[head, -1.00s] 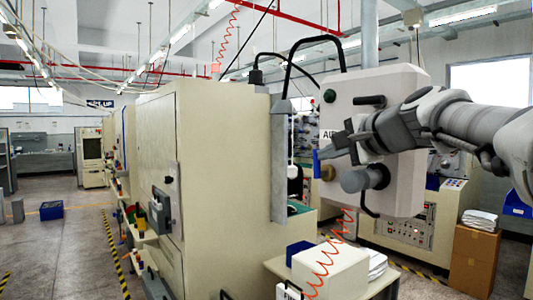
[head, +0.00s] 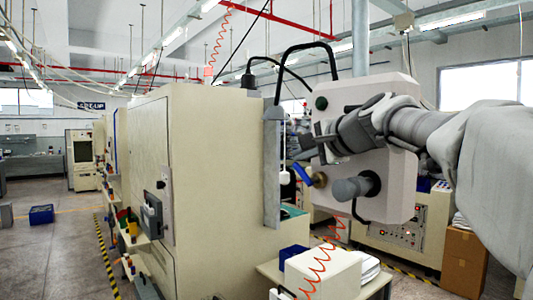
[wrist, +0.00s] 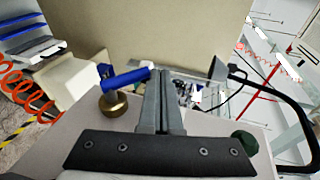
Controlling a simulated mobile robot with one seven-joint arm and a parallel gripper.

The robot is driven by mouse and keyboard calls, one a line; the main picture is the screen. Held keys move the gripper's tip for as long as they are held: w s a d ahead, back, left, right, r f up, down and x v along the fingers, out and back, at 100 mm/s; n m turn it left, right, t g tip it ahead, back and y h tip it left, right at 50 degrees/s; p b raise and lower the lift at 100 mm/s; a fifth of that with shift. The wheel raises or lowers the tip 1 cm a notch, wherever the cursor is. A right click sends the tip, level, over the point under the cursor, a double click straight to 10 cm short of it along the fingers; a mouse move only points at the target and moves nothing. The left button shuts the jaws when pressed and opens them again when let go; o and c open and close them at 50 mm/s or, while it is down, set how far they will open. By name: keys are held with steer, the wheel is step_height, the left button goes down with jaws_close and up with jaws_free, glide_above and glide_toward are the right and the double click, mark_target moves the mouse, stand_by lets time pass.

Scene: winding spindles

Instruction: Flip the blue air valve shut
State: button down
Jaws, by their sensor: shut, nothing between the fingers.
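The blue air valve handle (head: 302,173) sticks out from a brass fitting (head: 319,180) on the left side of the pale control box (head: 395,170). It is tilted, with its free end up and to the left. In the wrist view the handle (wrist: 125,78) runs from above the brass fitting (wrist: 114,104) to the left side of my fingers (wrist: 162,75); I cannot tell if they touch. My gripper (head: 307,147) is shut and empty, just above the handle in the head view.
A dark green button (head: 321,103) and a grey knob (head: 352,188) are on the control box. A tall beige cabinet (head: 215,180) stands at left. A coiled red hose (head: 318,272) hangs by a cream block (head: 325,270) below. A bent black pipe (head: 305,46) rises above.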

steer(key=shift+w+a+f+g+h+p, duration=0.3)
steer(key=shift+w+p, duration=0.2)
steer(key=shift+p, duration=0.6)
steer(key=shift+w+a+f+g+h+p, duration=0.15)
steer(key=shift+w+a+g+p, duration=0.25)
steer(key=shift+p, duration=0.65)
steer(key=shift+f, duration=0.1)
stand_by(0.3)
steer(key=shift+d, duration=0.1)
steer(key=s+d+b, duration=0.1)
steer(key=s, duration=0.3)
steer(key=s+d+r+b, duration=0.1)
steer(key=s+d, duration=0.1)
steer(key=s, duration=0.3)
steer(key=s+d+r+b, duration=0.1)
steer(key=s+d, duration=0.1)
steer(key=s, duration=0.2)
steer(key=shift+s+d, duration=0.15)
steer(key=shift+s, duration=0.15)
steer(key=shift+s+d+f, duration=0.15)
steer(key=shift+s+d, duration=0.05)
steer(key=shift+s, duration=0.05)
steer(key=shift+v, duration=0.8)
steer(key=shift+w+f, duration=0.1)
steer(key=shift+f, duration=0.1)
